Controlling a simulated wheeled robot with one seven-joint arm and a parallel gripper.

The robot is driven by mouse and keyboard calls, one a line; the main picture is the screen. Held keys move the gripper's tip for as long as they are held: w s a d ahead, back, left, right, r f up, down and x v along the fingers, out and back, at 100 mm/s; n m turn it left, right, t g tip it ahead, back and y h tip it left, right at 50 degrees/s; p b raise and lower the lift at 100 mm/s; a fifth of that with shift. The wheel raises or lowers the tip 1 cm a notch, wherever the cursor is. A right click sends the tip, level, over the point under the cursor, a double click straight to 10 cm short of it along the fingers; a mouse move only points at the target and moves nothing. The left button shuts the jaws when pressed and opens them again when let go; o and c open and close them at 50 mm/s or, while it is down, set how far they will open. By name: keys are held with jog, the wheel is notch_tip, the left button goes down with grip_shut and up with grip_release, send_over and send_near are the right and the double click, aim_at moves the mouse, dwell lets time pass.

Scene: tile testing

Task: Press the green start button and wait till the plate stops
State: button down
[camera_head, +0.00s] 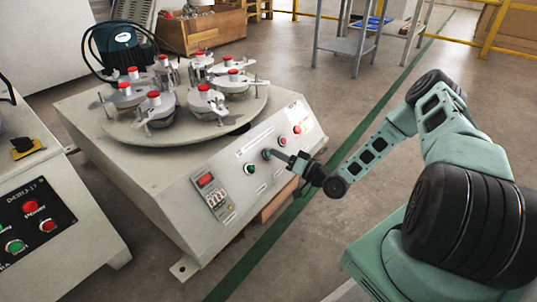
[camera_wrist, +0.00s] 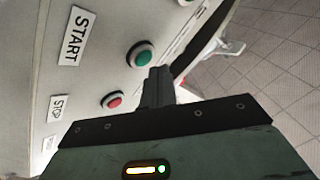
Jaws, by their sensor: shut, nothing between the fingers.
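The round plate (camera_head: 195,139) sits on top of the pale machine (camera_head: 165,185) and carries several metal holders with red knobs. In the wrist view, a green button (camera_wrist: 139,54) lines up with the START label (camera_wrist: 76,36). A red button (camera_wrist: 112,99) lines up with the STOP label (camera_wrist: 58,105). My gripper (camera_wrist: 160,70) is shut and empty, its tips just below and right of the green button in the picture. In the head view my gripper (camera_head: 273,154) reaches the sloped front panel among its buttons; I cannot tell whether it touches. One still cannot show whether the plate turns.
Another control box (camera_head: 30,222) with red and green buttons stands at the left edge. A grey metal table (camera_head: 350,47) and yellow rails stand behind.

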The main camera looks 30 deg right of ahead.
jog(key=shift+w+f, duration=0.1)
dwell(0.3)
jog(key=shift+w+a+f, duration=0.15)
jog(key=shift+w, duration=0.05)
